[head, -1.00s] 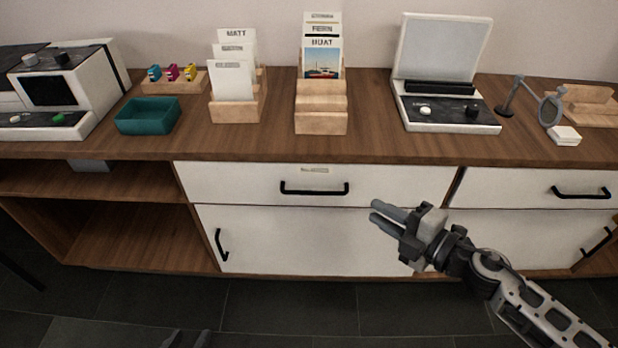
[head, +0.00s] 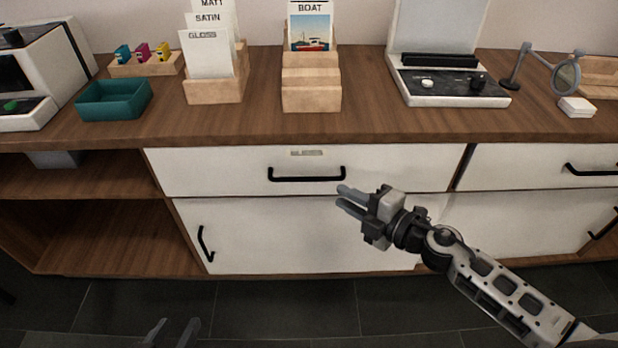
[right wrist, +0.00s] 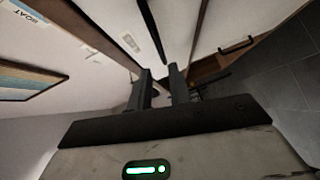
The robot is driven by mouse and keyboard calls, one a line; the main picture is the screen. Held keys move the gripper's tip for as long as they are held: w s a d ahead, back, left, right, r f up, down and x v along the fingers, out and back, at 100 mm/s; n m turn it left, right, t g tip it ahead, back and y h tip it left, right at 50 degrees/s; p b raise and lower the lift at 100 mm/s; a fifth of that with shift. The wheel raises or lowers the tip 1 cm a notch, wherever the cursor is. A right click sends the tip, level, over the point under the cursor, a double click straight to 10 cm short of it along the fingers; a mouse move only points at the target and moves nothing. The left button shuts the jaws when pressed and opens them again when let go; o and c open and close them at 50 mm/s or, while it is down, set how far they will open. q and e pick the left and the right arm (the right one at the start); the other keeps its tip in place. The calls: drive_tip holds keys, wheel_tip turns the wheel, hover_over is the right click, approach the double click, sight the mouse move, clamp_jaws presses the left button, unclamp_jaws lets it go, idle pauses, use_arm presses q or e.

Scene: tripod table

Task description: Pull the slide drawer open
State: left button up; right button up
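A white door (head: 290,235) with its own black handle (head: 206,243) sits below the drawer. Another drawer (head: 510,168) is to the right. The wooden top (head: 370,125) overhangs the fronts and carries card holders, a teal tray (head: 113,99) and a light box (head: 445,88). The floor in front is clear.

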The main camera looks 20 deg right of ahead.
sight(312, 180)
drive_tip(key=x, duration=1)
drive_tip(key=shift+w+a+f+b, duration=0.1)
drive_tip(key=shift+w+a+b, duration=0.05)
drive_tip(key=shift+w+b, duration=0.2)
clamp_jaws()
